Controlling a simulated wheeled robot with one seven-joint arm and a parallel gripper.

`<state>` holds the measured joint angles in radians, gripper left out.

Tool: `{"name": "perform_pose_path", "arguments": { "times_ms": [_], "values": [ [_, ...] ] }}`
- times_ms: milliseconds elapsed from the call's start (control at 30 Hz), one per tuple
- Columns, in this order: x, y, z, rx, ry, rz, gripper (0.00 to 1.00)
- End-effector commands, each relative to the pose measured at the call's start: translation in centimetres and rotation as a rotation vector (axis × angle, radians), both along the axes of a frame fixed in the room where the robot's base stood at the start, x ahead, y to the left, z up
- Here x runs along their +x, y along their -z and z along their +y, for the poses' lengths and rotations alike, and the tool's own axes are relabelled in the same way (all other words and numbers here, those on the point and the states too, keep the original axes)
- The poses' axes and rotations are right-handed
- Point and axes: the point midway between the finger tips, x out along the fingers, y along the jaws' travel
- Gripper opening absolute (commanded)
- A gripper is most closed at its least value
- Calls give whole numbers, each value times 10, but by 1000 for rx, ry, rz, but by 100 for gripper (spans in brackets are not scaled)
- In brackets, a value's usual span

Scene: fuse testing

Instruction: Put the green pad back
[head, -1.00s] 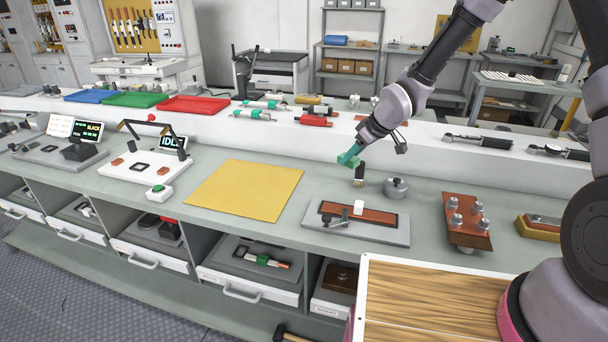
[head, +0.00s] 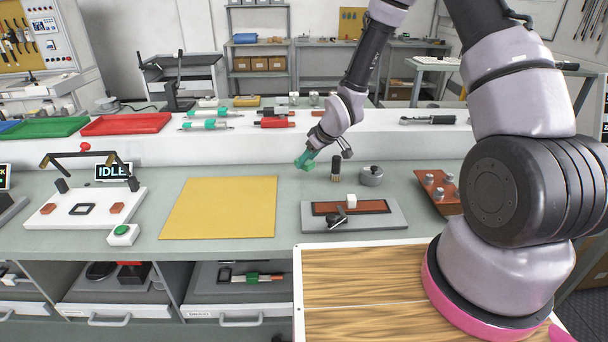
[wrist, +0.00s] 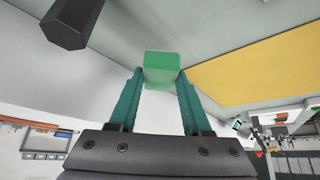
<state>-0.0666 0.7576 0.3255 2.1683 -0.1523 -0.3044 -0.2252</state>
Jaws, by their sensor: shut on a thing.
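My gripper (head: 306,158) has teal fingers and is shut on a small green pad (wrist: 162,68). In the wrist view the pad sits between the two fingertips of the gripper (wrist: 160,88). In the head view the gripper is above the grey-green bench, left of an upright black-handled brush (head: 336,168). The pad is small there and hard to tell from the fingers.
A yellow mat (head: 220,207) lies flat left of the gripper, with nothing on it. A grey lidded pot (head: 371,176) stands right of the brush. A white raised ledge (head: 230,148) runs behind. A white fixture (head: 85,208) and green button (head: 122,233) are at left.

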Motion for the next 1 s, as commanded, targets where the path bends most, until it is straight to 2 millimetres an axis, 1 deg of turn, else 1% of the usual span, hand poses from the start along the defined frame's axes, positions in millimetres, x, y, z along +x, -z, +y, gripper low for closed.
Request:
{"name": "perform_pose_path", "arguments": {
  "times_ms": [167,400,767,800,867,900,1000],
  "values": [
    [0,14,1,0,-1,2,0],
    [0,47,0,0,-1,1,0],
    [0,51,1,1,0,-1,0],
    [0,52,1,1,-1,0,52],
    [0,51,1,1,0,-1,75],
    [0,51,1,1,0,-1,78],
    [0,51,1,1,0,-1,78]
  ]
}}
